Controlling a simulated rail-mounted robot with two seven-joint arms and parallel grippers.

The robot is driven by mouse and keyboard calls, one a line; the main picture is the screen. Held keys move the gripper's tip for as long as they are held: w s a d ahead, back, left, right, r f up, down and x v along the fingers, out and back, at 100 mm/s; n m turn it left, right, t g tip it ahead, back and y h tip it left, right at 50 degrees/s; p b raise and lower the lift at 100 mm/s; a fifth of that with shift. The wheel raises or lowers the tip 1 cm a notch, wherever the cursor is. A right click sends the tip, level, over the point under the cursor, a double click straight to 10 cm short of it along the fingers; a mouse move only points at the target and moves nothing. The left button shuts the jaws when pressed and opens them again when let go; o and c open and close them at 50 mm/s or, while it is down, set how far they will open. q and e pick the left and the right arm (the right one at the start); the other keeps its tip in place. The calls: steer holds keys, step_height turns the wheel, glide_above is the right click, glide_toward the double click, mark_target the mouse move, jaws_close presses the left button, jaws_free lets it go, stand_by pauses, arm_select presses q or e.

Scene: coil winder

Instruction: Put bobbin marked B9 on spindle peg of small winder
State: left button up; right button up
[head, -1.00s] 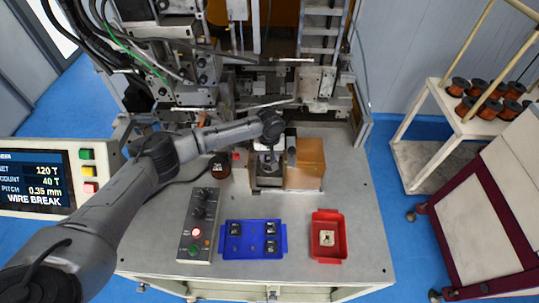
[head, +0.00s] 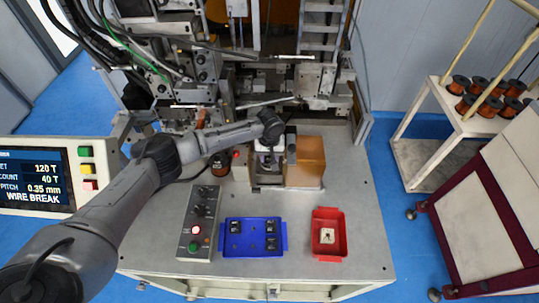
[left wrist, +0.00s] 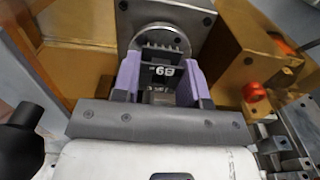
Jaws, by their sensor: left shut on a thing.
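My left gripper (head: 267,160) is at the small winder (head: 268,182) near the middle of the bench, partly hidden by its own arm in the head view. In the left wrist view its purple fingers (left wrist: 158,82) are shut on a black bobbin (left wrist: 158,74). The white label on the bobbin looks upside down and fits B9. The winder's round metal disc (left wrist: 160,38) is just beyond the bobbin, in line with it. The spindle peg is hidden behind the bobbin, so I cannot tell whether the bobbin is on it. My right gripper is not in view.
An orange block (head: 306,162) stands right of the winder. A blue tray (head: 252,250) with several small black bobbins and a red tray (head: 328,250) with one small part lie in front. A control box (head: 199,225) stands left. A red knob (left wrist: 254,92) is close right of the fingers.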

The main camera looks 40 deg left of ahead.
arm_select(q)
steer(key=o, duration=1)
steer(key=shift+f, duration=0.15)
steer(key=shift+c, duration=0.2)
step_height(320, 180, up, 14)
steer(key=shift+b, duration=0.4)
steer(key=shift+f, duration=0.1)
